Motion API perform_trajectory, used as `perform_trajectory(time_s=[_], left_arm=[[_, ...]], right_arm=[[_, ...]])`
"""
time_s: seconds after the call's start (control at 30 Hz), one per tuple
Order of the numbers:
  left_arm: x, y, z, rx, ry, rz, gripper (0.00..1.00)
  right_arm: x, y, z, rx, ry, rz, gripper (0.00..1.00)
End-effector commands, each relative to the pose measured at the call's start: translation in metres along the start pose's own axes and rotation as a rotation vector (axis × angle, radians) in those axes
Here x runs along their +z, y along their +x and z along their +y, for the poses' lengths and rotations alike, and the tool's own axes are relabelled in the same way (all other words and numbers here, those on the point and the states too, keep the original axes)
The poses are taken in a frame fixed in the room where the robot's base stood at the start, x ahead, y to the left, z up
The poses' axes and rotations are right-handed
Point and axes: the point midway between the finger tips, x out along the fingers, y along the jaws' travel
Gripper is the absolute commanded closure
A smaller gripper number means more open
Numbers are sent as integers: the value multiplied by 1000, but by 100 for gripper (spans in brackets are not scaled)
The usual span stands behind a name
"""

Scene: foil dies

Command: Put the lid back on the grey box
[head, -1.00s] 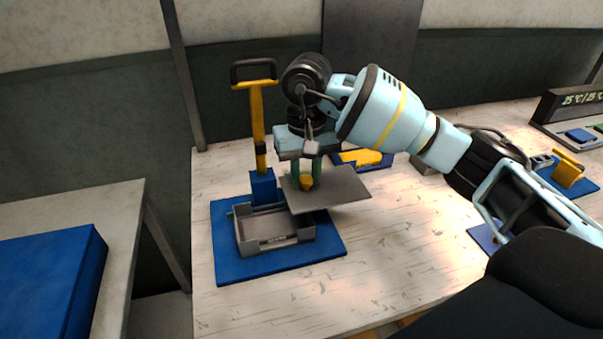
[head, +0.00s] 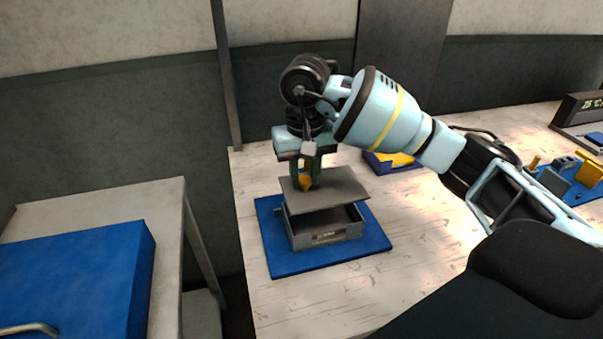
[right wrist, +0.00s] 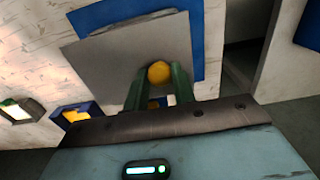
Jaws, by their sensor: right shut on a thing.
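The grey box (head: 301,241) stands on a blue mat (head: 290,264) on the workbench in the head view. Its front wall and part of its dark inside show. The flat grey lid (head: 340,184) is held over the box, apart from it, covering its rear part in this view. My right gripper (head: 307,171) is shut on the lid's yellow knob (head: 305,184). In the right wrist view the knob (right wrist: 159,72) sits between the green fingers, with the lid (right wrist: 115,52) beyond and the blue mat (right wrist: 211,50) behind it. My left gripper is not in view.
A blue tray with a yellow piece (head: 393,161) lies behind my right arm. Another blue mat with grey and yellow parts (head: 575,178) is at the right. A side table (head: 110,205) with a large blue case (head: 80,275) stands left. The bench front is clear.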

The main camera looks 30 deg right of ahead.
Motion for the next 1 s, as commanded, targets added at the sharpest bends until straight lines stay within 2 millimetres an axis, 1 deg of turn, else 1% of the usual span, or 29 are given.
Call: perform_trajectory(time_s=[0.27, 0.47, 0.87, 1.0], left_arm=[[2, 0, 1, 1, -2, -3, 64], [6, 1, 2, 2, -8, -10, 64], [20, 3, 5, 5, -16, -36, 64], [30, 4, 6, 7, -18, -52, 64]], right_arm=[[0, 2, 0, 0, 0, -1, 96], [0, 10, 0, 0, 0, -2, 96], [0, 42, 0, 0, -1, -3, 96], [0, 55, 0, 1, 0, -4, 96]])
